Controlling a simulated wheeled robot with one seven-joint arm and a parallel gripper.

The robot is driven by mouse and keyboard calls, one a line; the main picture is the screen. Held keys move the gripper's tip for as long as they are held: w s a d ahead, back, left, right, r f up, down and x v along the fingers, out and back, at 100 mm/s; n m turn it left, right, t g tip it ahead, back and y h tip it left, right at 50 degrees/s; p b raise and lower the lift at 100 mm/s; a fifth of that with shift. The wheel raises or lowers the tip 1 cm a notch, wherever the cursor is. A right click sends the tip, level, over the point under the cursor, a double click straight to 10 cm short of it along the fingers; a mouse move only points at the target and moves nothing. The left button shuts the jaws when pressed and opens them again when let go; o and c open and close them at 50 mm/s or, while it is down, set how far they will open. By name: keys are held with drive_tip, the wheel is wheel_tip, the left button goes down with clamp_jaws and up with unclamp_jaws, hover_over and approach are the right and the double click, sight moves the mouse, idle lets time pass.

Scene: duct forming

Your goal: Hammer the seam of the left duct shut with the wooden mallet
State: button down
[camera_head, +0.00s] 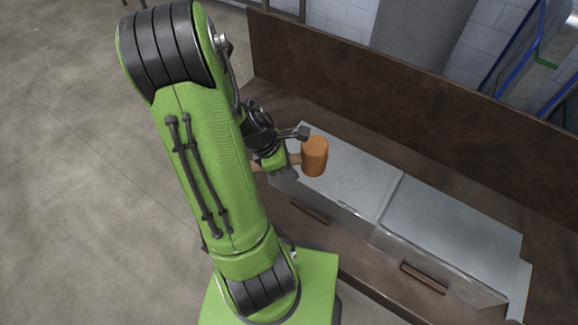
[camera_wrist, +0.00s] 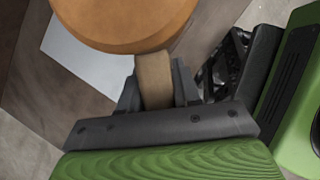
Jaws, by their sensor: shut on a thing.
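My gripper (camera_wrist: 158,88) is shut on the handle of the wooden mallet. The mallet's round orange-brown head (camera_head: 315,156) shows in the head view over the left end of the left duct. In the wrist view the mallet head (camera_wrist: 125,22) fills the top, with its handle between the fingers. The left duct (camera_head: 345,178) is a grey sheet-metal box on the brown bench. Part of its left end is hidden by the mallet and my arm. I cannot tell the gap between mallet and duct. In the wrist view a pale metal surface (camera_wrist: 75,62) lies below the head.
A second metal duct (camera_head: 455,232) adjoins the left one on the right. The brown bench (camera_head: 275,105) has a tall back panel (camera_head: 400,95) behind the ducts. Brown bars (camera_head: 310,211) and (camera_head: 424,278) sit along the ducts' front side. Open floor (camera_head: 70,180) lies at left.

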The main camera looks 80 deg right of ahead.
drive_tip(key=shift+r+b, duration=0.3)
drive_tip(key=shift+r, duration=0.05)
drive_tip(key=s+a+b, duration=0.4)
drive_tip(key=s+b, duration=0.3)
drive_tip(key=s, duration=0.3)
drive_tip(key=shift+s+a+f+b, duration=0.2)
drive_tip(key=shift+s+f+b, duration=0.2)
wheel_tip(320, 180, down, 8)
drive_tip(key=f+b, duration=0.1)
drive_tip(key=b, duration=0.7)
wheel_tip(320, 180, up, 10)
drive_tip(key=p, duration=0.8)
drive_tip(key=shift+f+p, duration=0.2)
drive_tip(key=shift+p, duration=0.15)
